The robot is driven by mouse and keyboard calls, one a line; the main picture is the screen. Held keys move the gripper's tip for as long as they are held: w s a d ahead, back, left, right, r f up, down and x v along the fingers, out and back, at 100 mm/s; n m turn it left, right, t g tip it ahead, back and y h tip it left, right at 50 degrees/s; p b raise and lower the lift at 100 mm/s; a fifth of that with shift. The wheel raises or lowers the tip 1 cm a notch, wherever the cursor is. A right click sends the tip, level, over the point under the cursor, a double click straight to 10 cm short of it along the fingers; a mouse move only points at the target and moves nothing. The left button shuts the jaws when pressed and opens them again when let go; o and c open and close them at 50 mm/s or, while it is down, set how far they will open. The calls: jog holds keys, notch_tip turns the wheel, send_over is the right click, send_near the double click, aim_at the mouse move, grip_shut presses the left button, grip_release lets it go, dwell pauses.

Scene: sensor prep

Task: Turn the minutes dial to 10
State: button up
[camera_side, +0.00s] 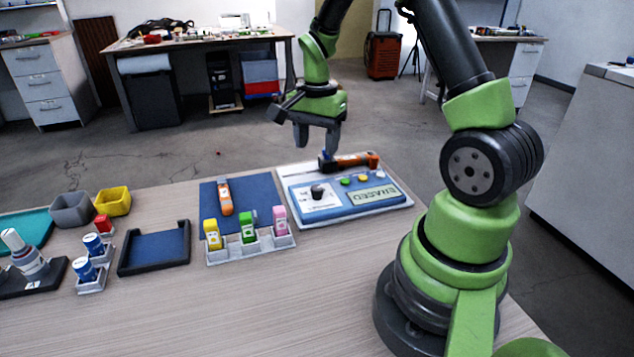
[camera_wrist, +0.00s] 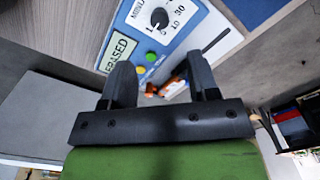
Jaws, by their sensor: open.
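The minutes dial (camera_side: 317,191) is a black round knob on a white panel of the blue device (camera_side: 378,208). In the wrist view the dial (camera_wrist: 159,18) is near the top edge, with the panel partly cut off. Its white mark seems to point toward the 1; the 10 and 30 labels lie to the right. The display (camera_wrist: 118,52) reads ERASED. A green button (camera_side: 346,181) and a yellow button (camera_side: 363,178) sit beside it. My gripper (camera_side: 317,143) is open and empty, above the device's back edge, apart from the dial.
An orange and black tool (camera_side: 352,161) lies behind the device. To the left are a blue mat (camera_side: 208,194) with an orange tool (camera_side: 225,197), a rack (camera_side: 250,249) of yellow, green and pink items, a black-rimmed tray (camera_side: 155,247) and two bins. The front of the table is clear.

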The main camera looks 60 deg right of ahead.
aim_at(317, 187)
notch_tip(317, 187, down, 10)
dwell(0.5)
jog(key=shift+c, duration=0.3)
jog(key=c, duration=0.9)
